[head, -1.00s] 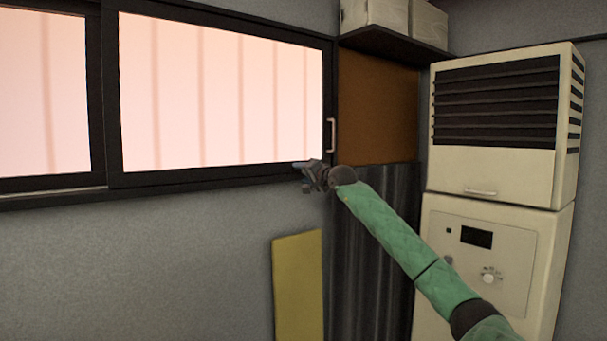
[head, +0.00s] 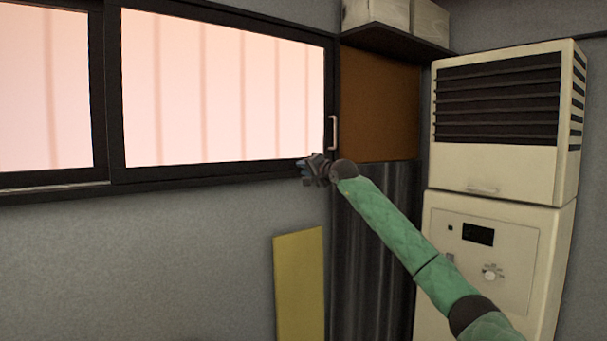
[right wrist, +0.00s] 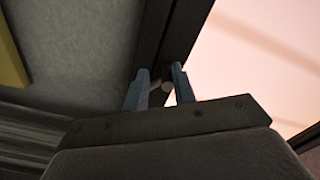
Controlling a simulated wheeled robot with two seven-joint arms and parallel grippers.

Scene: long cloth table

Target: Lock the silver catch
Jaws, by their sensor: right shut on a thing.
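My right gripper (head: 306,169) is at the lower right corner of the dark-framed sliding window (head: 225,172), at the bottom rail. The gripper is shut on this piece. In the head view the gripper hides the catch. I cannot tell from its shape whether the catch is locked. My left gripper is not in view.
A pale bar handle (head: 334,132) is on the window's right frame, just above my right gripper. A yellow board (head: 299,285) leans below. A cream cabinet unit (head: 495,170) stands at the right. A shelf with boxes (head: 395,15) is above.

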